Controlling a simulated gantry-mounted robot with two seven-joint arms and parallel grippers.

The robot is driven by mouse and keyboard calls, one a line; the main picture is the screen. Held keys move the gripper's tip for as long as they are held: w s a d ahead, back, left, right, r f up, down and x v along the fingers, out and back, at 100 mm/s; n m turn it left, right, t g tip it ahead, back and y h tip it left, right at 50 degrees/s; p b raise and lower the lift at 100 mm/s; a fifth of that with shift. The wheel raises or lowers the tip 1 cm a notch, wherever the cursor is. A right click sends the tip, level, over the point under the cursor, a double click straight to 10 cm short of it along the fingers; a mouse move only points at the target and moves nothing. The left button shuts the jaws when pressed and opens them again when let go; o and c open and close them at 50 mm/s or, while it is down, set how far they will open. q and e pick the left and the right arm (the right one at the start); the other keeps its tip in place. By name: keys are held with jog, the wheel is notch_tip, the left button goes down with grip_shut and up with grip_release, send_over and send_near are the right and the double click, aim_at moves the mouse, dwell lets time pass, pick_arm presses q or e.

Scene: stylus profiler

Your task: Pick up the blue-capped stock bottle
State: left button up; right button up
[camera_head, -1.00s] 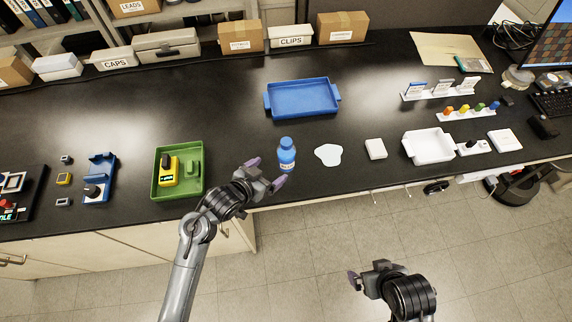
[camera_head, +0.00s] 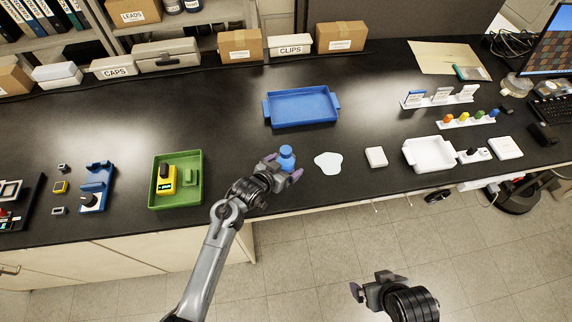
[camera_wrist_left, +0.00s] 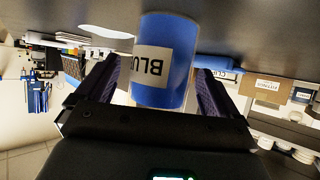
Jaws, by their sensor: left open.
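The blue-capped stock bottle (camera_head: 287,156) stands upright on the black bench, near its front edge. My left gripper (camera_head: 283,172) is open at the bottle, with a fingertip on each side of it; its lower part is hidden behind the gripper in the head view. In the left wrist view the blue bottle (camera_wrist_left: 178,60) with a white label reading "BLU" stands between the two fingers of my left gripper (camera_wrist_left: 165,85). I cannot tell whether either finger touches it. My right gripper (camera_head: 377,286) is over the floor in front of the bench, away from the bottle; its jaws look apart and empty.
A white puddle-shaped patch (camera_head: 328,163) lies just right of the bottle. A blue tray (camera_head: 302,122) lies behind it. A green tray (camera_head: 153,190) with a yellow device (camera_head: 167,180) is to the left. A white block (camera_head: 376,157) and white tray (camera_head: 408,153) are to the right.

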aim_at(282, 161)
pick_arm(q)
jog(key=shift+w+d+f, duration=0.25)
jog(key=shift+w, duration=0.1)
jog(key=shift+c, duration=0.3)
jog(key=c, duration=1.2)
jog(key=shift+o, duration=0.2)
jog(key=shift+r, duration=0.15)
jog(key=shift+r, duration=0.8)
notch_tip(282, 161, up, 2)
jog(key=shift+r, duration=0.25)
jog(key=s+d+r, duration=0.6)
jog(key=s, duration=0.3)
jog(key=shift+s+d+r, duration=0.3)
jog(key=shift+r, duration=0.05)
